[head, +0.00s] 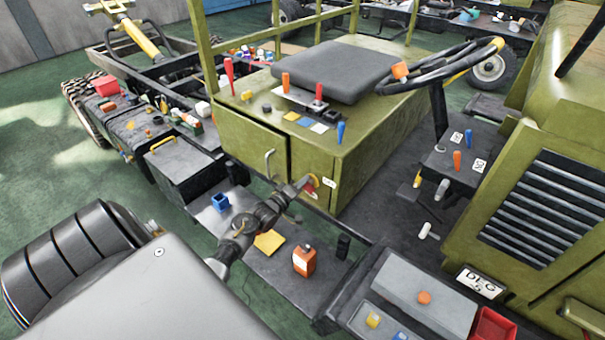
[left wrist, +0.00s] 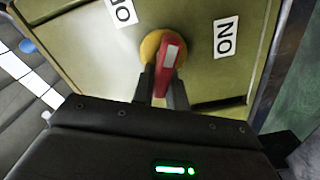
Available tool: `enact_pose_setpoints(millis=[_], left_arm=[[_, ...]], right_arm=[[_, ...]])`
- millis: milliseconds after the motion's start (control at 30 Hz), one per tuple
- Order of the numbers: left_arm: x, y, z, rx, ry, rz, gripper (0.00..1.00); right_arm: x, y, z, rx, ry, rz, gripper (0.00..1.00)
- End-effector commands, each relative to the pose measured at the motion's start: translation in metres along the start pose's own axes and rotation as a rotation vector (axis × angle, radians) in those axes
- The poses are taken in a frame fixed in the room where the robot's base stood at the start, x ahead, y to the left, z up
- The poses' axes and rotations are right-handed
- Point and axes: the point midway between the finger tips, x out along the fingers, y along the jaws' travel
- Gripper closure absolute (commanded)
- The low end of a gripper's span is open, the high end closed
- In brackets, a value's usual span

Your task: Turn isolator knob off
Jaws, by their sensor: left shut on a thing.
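The red isolator knob (left wrist: 167,68) with a yellow round base (left wrist: 150,46) is on the side of the olive green seat box (head: 245,150). It also shows in the head view (head: 311,184), partly behind my gripper. My left gripper (left wrist: 163,88) is shut on the knob's red handle, with a dark finger on each side. In the head view my left gripper (head: 303,186) reaches the box side from the lower left. A white ON label (left wrist: 226,37) is right of the knob, and a second label (left wrist: 121,13), cut by the picture edge, is at upper left. My right gripper is out of view.
A grey seat (head: 325,70) and several coloured levers top the box. A door handle (head: 269,163) sticks out left of the knob. A steering wheel (head: 440,70) is at right.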

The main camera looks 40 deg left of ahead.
Motion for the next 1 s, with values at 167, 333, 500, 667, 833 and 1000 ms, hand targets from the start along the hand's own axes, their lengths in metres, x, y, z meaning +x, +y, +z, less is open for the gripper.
enact_pose_setpoints(millis=[167, 333, 500, 667, 833, 1000], left_arm=[[0.0, -0.002, -0.001, -0.159, 0.002, -0.002, 1.0], [0.0, -0.004, 0.0, -0.292, 0.001, 0.0, 1.0], [0.0, -0.006, 0.001, -0.393, 0.001, -0.001, 1.0], [0.0, -0.008, 0.002, -0.458, 0.001, -0.001, 1.0], [0.0, -0.009, 0.002, -0.495, 0.0, -0.001, 1.0], [0.0, -0.009, 0.002, -0.509, 0.001, -0.001, 1.0]], right_arm=[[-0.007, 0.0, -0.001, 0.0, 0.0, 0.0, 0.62], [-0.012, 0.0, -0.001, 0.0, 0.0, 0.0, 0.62], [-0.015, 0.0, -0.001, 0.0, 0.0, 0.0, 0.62], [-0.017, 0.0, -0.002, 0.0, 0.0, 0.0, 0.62], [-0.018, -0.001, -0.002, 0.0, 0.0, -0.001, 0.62], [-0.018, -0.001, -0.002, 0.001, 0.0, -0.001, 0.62]])
